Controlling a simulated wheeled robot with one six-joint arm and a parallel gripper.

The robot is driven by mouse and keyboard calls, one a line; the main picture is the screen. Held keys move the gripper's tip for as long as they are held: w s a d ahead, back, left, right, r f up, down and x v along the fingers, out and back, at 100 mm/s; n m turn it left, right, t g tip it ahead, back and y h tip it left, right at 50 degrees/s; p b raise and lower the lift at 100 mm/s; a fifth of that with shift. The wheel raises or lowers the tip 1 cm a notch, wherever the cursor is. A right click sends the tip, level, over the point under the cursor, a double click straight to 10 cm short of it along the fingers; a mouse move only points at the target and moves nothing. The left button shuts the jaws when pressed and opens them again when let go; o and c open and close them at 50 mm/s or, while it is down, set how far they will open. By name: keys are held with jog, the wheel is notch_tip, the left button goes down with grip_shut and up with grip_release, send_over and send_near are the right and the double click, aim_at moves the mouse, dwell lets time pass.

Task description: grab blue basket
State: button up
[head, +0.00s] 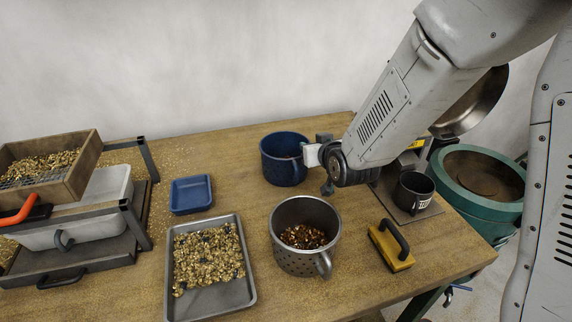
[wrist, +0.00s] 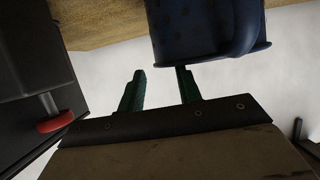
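The blue basket (head: 279,166) is a dark blue, round pot-like container standing upright at the back middle of the table in the head view. My gripper (head: 320,160) is just to its right, close to its side. In the wrist view the blue basket (wrist: 195,35) fills the top middle, with its curved handle (wrist: 240,28) on the right. There my gripper (wrist: 161,76) shows two green fingers spread apart with nothing between them. The right fingertip overlaps the basket's edge in the picture; I cannot tell whether they touch.
A grey perforated pot (head: 290,256) with brass pieces stands in front. A blue tray (head: 190,208) and a metal tray (head: 168,285) of brass bits lie to the left. A black mug (head: 413,190) and a yellow-based tool (head: 392,252) are at right. A wooden sieve (head: 80,177) stands far left.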

jog(key=shift+x, duration=1.25)
grip_shut()
jog(key=shift+s+f, duration=0.1)
jog(key=shift+f, duration=0.05)
